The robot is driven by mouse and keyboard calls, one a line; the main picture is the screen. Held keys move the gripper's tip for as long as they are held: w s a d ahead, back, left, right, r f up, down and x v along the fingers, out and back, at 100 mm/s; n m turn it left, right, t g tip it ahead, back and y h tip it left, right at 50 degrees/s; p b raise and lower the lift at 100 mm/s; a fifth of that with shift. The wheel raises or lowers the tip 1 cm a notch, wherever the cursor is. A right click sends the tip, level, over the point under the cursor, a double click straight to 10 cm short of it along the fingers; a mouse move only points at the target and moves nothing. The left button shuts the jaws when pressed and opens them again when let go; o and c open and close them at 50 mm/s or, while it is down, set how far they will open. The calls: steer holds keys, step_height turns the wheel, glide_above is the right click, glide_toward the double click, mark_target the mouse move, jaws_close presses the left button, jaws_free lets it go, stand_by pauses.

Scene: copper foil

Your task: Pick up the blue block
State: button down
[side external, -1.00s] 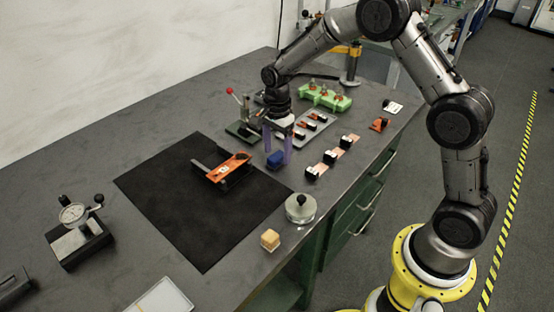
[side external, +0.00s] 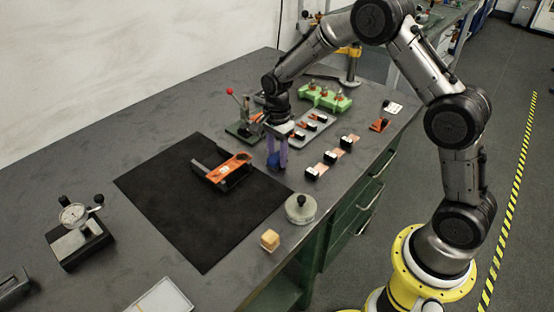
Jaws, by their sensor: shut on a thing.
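The blue block (side external: 273,160) is between the purple fingers of my gripper (side external: 278,158), near the back right edge of the black mat. My gripper points down and is shut on the block. The fingers hide part of the block, and I cannot tell whether it touches the surface below.
An orange and black fixture (side external: 228,171) lies on the black mat (side external: 190,215), left of my gripper. Several black parts with copper strips (side external: 331,157) lie to the right. A round metal weight (side external: 300,208) and a wooden block (side external: 270,240) stand in front. A red-knobbed press (side external: 242,125) stands behind.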

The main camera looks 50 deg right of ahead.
mark_target(277, 155)
steer(key=shift+r, duration=0.5)
step_height(277, 155, up, 2)
steer(key=shift+r, duration=0.2)
steer(key=s+r, duration=0.9)
steer(key=s, duration=0.5)
steer(key=shift+a+r, duration=0.3)
steer(key=shift+a, duration=0.15)
